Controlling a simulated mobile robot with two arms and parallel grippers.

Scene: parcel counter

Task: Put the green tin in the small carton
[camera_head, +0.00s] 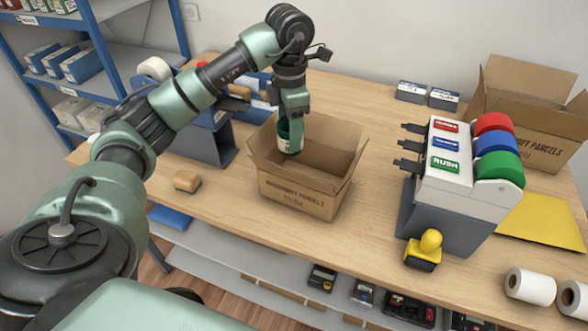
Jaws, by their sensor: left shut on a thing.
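The small carton (298,196) stands open on the wooden counter, its flaps spread outward. The green tin (290,138), with a pale label, hangs upright at the carton's opening, toward its left side. My left gripper (291,116) points down from above and is shut on the tin's upper part. I cannot tell how far the tin's bottom is below the rim. My right gripper is not in view.
A larger open carton (535,118) stands at the back right. A label dispenser (462,170) with red, blue and green rolls stands right of the small carton. A yellow-handled stamp (424,250) and white rolls (530,286) lie near the front edge. The counter (365,115) behind the small carton is clear.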

